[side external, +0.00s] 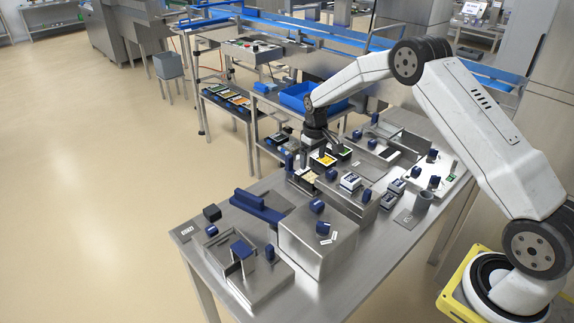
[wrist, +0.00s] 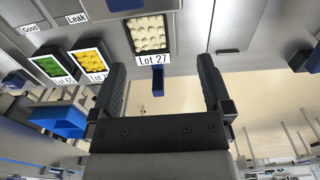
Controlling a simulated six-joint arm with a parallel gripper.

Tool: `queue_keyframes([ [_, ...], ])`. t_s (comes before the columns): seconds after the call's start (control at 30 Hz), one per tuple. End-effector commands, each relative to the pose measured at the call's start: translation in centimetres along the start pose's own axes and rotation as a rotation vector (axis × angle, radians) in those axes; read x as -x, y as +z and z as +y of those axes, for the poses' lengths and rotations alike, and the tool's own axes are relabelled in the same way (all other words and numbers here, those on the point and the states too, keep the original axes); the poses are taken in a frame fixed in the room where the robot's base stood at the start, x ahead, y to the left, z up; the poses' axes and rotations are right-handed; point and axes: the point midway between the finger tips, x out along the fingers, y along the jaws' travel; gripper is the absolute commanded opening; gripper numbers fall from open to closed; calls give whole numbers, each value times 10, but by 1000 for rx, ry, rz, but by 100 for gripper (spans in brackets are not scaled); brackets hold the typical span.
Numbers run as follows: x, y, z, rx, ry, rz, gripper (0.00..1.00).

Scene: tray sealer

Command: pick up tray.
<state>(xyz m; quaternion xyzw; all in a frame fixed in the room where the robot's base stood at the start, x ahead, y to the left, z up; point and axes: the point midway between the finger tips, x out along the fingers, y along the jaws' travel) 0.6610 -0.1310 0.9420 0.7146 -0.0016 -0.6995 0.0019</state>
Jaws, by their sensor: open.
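In the wrist view a tray with pale, round pieces (wrist: 150,36), labelled "Lot 27", lies beyond my fingertips. A blue tab (wrist: 158,84) sits just below its label. A tray with yellow contents (wrist: 90,61) and one with green contents (wrist: 50,67) lie to its left. In the side view the yellow tray (side external: 323,159) is just under my gripper (side external: 322,148), and the pale tray (side external: 306,177) is to its lower left. My gripper (wrist: 161,66) is open, with nothing between its fingers. The task does not say which tray.
Signs "Good" (wrist: 29,28) and "Leak" (wrist: 76,18) stand beyond the trays. A blue bin (side external: 300,97) is behind. Bare bench lies at front right.

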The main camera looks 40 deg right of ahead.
Motion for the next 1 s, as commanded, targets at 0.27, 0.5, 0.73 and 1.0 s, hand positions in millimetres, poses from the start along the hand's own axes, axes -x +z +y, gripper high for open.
queue_keyframes([
  [0.27,-21,-12,18,0,-5,-21,100],
  [0.5,-23,-13,19,0,-5,-22,100],
  [0.73,-40,-12,18,0,-5,-23,100],
  [1.0,-48,-12,18,0,-5,-21,100],
])
